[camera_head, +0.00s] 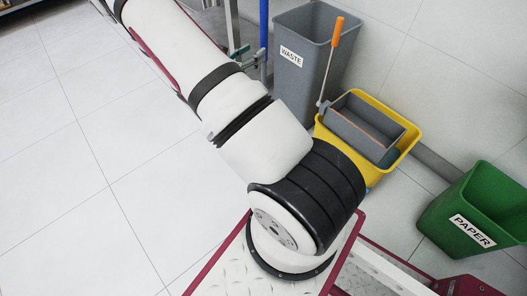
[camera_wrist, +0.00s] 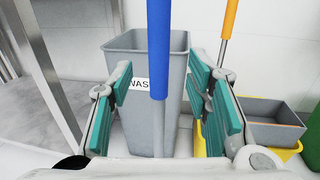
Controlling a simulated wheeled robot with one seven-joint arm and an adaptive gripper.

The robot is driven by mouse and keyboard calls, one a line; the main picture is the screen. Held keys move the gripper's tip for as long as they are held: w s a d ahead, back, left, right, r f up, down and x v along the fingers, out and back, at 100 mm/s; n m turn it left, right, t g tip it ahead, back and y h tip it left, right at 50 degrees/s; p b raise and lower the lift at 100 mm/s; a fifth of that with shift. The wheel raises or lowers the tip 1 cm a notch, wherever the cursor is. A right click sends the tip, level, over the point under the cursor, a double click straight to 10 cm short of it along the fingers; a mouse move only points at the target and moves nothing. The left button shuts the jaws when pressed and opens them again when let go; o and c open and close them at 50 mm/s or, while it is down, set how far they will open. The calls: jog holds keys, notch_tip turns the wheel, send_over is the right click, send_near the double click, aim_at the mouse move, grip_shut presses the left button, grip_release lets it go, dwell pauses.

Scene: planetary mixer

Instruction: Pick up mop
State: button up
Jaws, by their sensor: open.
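The mop shows as an upright pole with a blue handle (camera_wrist: 158,48) in the wrist view. The blue part ends near mid-picture, and a thin grey shaft seems to run on below it. In the head view the blue handle (camera_head: 264,28) stands left of the waste bin. My gripper (camera_wrist: 160,90) is open, with one teal-padded finger on each side of the handle's line in the wrist view. I see no contact, and how deep the pole sits between the fingers is unclear. The mop head is not visible. My arm covers much of the head view's middle.
A grey waste bin (camera_head: 292,76) stands behind the pole. A yellow bucket (camera_head: 403,150) with a grey wringer (camera_head: 366,128) and an orange-gripped lever (camera_head: 337,32) is right of it. A green paper bin (camera_head: 478,208) is farther right. Open floor lies left.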

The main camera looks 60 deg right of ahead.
aim_at(264, 43)
jog(key=shift+s+d+r+b, duration=0.1)
jog(key=shift+d+b, duration=0.4)
jog(key=shift+d, duration=1.15)
jog(key=shift+s+d+r+b, duration=0.1)
jog(key=shift+d+b, duration=0.35)
jog(key=shift+d, duration=1.15)
jog(key=shift+r, duration=0.1)
grip_shut()
